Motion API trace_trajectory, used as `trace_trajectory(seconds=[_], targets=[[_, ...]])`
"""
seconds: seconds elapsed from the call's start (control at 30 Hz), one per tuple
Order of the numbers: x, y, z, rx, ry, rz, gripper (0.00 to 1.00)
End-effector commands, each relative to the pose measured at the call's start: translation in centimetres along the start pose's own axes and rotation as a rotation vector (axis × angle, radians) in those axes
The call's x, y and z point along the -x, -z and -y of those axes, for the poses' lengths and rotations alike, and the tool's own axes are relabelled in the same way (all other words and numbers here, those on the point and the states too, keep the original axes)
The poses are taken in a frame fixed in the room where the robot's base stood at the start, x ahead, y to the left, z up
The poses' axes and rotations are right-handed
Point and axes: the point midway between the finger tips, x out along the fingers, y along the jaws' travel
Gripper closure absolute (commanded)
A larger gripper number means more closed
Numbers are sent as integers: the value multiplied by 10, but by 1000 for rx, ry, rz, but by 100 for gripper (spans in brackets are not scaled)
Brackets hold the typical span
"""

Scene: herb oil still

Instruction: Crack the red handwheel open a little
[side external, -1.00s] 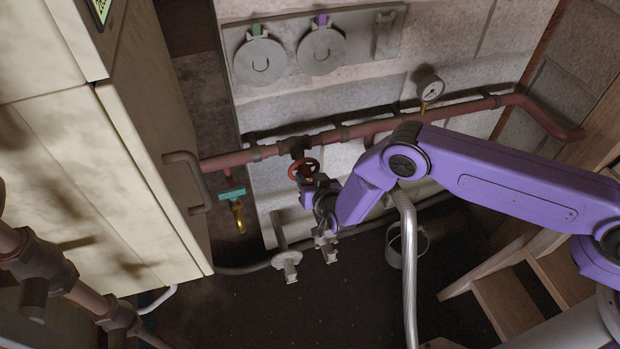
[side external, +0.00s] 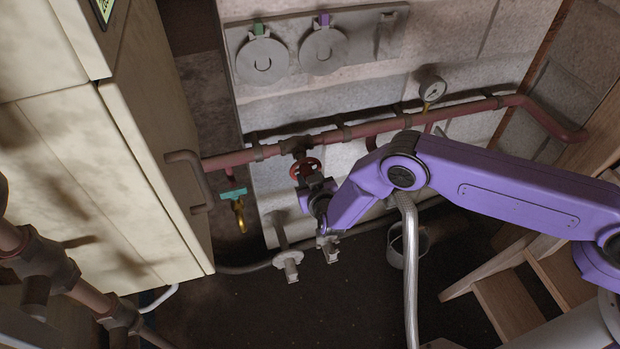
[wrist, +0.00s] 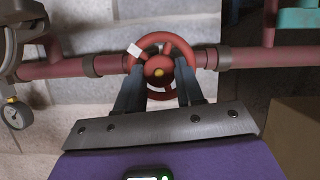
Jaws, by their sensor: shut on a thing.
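The red handwheel (side external: 305,167) sits on a valve in the red pipe, left of centre in the side view. In the wrist view the handwheel (wrist: 158,38) faces me, with a yellow hub in the middle and a white mark at the upper left of its rim. My gripper (side external: 307,183) is at the wheel. In the wrist view its two dark fingers straddle the lower part of the wheel, one on each side, and they are shut on it. The fingertip contacts are partly hidden.
A green-handled brass tap (side external: 238,212) hangs left of the wheel. A pressure gauge (side external: 432,89) stands on the pipe to the right. A cream cabinet (side external: 150,140) with a handle is close on the left. Grey fittings (side external: 289,268) hang below, and a wooden step (side external: 512,300) is at right.

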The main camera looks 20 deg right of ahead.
Motion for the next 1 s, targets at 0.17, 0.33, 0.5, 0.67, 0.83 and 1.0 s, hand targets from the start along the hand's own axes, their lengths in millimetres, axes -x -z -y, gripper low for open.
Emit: trace_trajectory(seconds=[0.17, 0.33, 0.5, 0.67, 0.83, 1.0], targets=[[0, 0, 0, 1, 1, 0, 37], [0, 0, 0, 0, 1, 0, 37], [2, 0, 0, 0, 1, 0, 37], [14, 0, 1, 1, 2, 0, 37], [38, 0, 1, 3, 3, 1, 37], [66, 0, 1, 2, 3, 0, 37]])
